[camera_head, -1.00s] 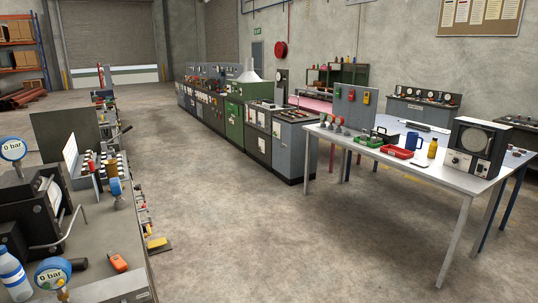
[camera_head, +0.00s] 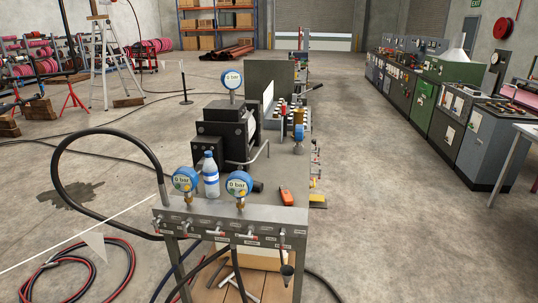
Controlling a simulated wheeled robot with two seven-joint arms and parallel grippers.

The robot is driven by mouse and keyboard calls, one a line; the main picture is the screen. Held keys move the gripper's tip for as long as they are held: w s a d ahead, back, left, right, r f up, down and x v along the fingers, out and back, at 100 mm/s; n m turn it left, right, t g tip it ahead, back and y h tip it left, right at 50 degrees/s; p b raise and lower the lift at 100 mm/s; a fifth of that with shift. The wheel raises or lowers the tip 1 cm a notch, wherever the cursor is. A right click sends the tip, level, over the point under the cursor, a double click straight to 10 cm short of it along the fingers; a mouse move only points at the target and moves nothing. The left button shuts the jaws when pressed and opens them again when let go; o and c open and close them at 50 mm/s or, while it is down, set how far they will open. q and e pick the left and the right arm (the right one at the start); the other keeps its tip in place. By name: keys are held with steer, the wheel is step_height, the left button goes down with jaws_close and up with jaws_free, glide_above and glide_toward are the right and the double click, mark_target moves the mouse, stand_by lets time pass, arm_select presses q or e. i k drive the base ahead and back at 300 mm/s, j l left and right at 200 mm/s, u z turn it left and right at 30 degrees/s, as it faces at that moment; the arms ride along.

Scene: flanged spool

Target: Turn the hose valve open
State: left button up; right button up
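A metal test bench (camera_head: 210,211) stands in the middle of the head view. Its front rail carries a row of several small valves with light handles, among them one at the middle (camera_head: 219,231) and one at the right (camera_head: 283,236). Small labels on the rail are too small to read, so I cannot tell which is the hose valve. A thick black hose (camera_head: 58,165) arches out at the left and meets the rail's left end. Blue gauges on the bench, left (camera_head: 185,180), right (camera_head: 239,185) and rear (camera_head: 232,79), read 0 bar. Neither gripper is in view.
A water bottle (camera_head: 211,176), an orange handheld device (camera_head: 286,197) and a black machine (camera_head: 226,130) sit on the bench. Coiled red and black hoses (camera_head: 66,265) lie on the floor at left. A ladder (camera_head: 106,60) stands behind. The floor to the right is clear.

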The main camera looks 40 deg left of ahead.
mark_target(185, 226)
steer(key=u, duration=1.9)
